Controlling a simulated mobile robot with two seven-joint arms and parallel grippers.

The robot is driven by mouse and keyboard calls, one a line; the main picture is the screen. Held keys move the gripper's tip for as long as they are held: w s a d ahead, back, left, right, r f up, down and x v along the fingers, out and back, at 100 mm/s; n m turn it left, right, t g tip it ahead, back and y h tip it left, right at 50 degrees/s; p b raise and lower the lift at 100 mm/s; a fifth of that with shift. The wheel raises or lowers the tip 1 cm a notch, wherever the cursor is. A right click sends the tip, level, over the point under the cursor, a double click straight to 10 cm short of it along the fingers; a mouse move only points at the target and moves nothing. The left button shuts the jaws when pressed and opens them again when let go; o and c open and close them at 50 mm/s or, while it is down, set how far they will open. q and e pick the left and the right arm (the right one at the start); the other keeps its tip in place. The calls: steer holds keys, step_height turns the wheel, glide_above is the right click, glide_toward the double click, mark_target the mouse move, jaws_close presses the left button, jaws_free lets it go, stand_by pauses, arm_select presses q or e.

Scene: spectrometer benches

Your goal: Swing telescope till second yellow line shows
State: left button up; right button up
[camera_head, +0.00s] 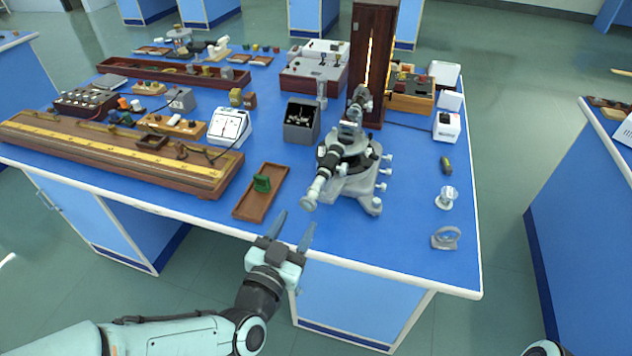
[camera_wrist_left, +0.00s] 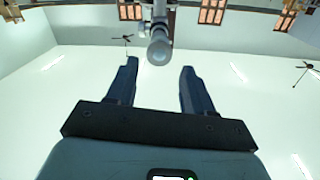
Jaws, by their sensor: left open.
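The spectrometer (camera_head: 350,165) stands on the blue bench, grey with black tubes. Its telescope (camera_head: 325,172) points toward the bench's front edge, its eyepiece end lowest in the head view. In the left wrist view the telescope's end (camera_wrist_left: 159,48) shows just beyond and between my fingertips, apart from them. My left gripper (camera_head: 293,228) is open and empty, in front of the bench edge and short of the eyepiece. Its two dark fingers also show in the left wrist view (camera_wrist_left: 158,75). No yellow line can be seen from these views. My right gripper is not in view.
A wooden tray (camera_head: 279,177) with a green piece lies left of the telescope. A tall dark lamp housing (camera_head: 373,50) with a glowing slit stands behind. A small glass-like stand (camera_head: 446,198) and a grey ring-shaped piece (camera_head: 446,238) are at right. Bare bench lies in front.

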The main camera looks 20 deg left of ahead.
mark_target(317, 189)
arm_select(q)
steer(key=w, duration=0.3)
steer(key=w+p, duration=0.1)
steer(key=w, duration=0.3)
steer(key=w+d, duration=0.1)
steer(key=w, duration=0.3)
steer(key=shift+w+d+f, duration=0.1)
steer(key=shift+w, duration=0.15)
jaws_close()
steer(key=shift+d, duration=0.1)
